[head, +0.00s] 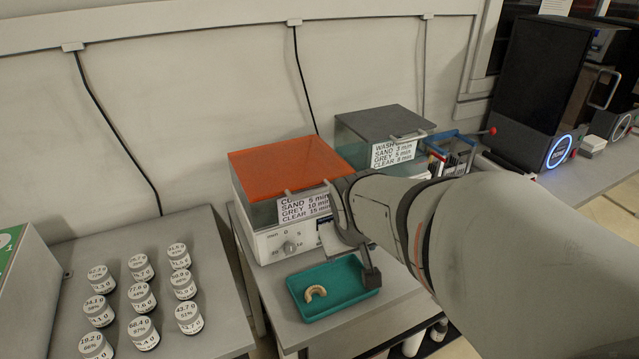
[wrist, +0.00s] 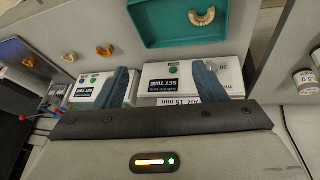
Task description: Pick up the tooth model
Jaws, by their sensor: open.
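A cream, arch-shaped tooth model (head: 316,292) lies in the left part of a teal tray (head: 341,308) in the head view. In the wrist view, the tooth model (wrist: 202,17) shows near the top edge, inside the tray (wrist: 160,35). My gripper (head: 353,256) hangs above the tray's back right side, apart from the model. In the wrist view, the two blue fingers of my gripper (wrist: 160,82) stand wide apart with nothing held between them. The model lies beyond the fingertips, towards the upper right. My arm hides part of the bench on the right.
An orange-lidded curing box (head: 285,158) stands just behind the tray; a grey-lidded wash box (head: 380,122) is farther back. Several labelled jars (head: 138,297) stand at left. Orange arch-shaped pieces (wrist: 105,50) lie left of the tray in the wrist view. A black printer (head: 538,85) stands far right.

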